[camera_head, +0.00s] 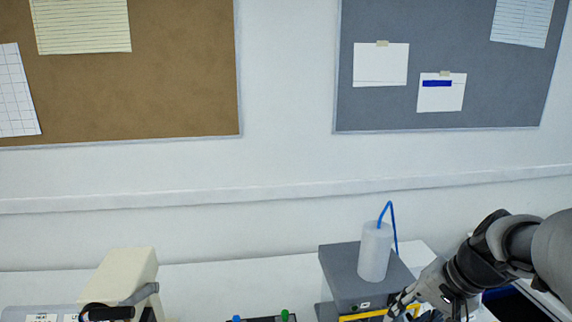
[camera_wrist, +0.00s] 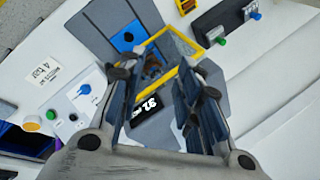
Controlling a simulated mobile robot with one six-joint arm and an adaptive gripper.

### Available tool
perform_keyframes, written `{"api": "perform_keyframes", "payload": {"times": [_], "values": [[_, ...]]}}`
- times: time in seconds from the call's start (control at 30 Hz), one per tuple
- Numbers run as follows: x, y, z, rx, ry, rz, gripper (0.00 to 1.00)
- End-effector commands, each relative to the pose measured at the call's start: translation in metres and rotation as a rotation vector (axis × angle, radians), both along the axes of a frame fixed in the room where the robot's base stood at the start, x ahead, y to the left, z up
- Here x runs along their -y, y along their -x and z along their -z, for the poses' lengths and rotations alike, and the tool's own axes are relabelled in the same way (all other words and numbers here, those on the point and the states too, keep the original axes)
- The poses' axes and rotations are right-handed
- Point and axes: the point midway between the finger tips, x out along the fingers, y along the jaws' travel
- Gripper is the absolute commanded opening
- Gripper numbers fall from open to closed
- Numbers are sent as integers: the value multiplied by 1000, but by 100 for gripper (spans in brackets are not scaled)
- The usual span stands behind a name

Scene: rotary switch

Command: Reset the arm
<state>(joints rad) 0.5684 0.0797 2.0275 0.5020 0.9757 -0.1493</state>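My gripper (camera_head: 400,304) is at the lower right in the head view, close to the front right of a grey box-shaped device (camera_head: 340,262). In the wrist view my gripper (camera_wrist: 164,78) has its two fingers wide apart, with nothing held between them. Beyond and between the fingers are a yellow frame (camera_wrist: 187,50) and a dark display (camera_wrist: 146,108) with white digits. A control panel with a blue knob (camera_wrist: 84,89) lies left of the fingers in the wrist view. Whether the fingers touch the yellow frame cannot be told.
A translucent bottle (camera_head: 374,252) with a blue tube stands on the grey device. A beige-topped instrument (camera_head: 125,272) is at the lower left. A panel with green and blue buttons (camera_wrist: 219,42) shows at upper right in the wrist view. The wall above holds pinboards.

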Motion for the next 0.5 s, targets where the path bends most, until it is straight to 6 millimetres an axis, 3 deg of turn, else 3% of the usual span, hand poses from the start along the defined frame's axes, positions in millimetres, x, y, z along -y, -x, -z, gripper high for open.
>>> {"api": "perform_keyframes", "payload": {"times": [0.03, 0.2, 0.33, 0.5], "values": [[-26, 14, -13, 11, 54, -73, 32], [-85, 71, -32, 44, 222, -280, 32], [-112, 116, -34, 88, 342, -415, 32], [-125, 157, -28, 147, 458, -535, 32]]}}
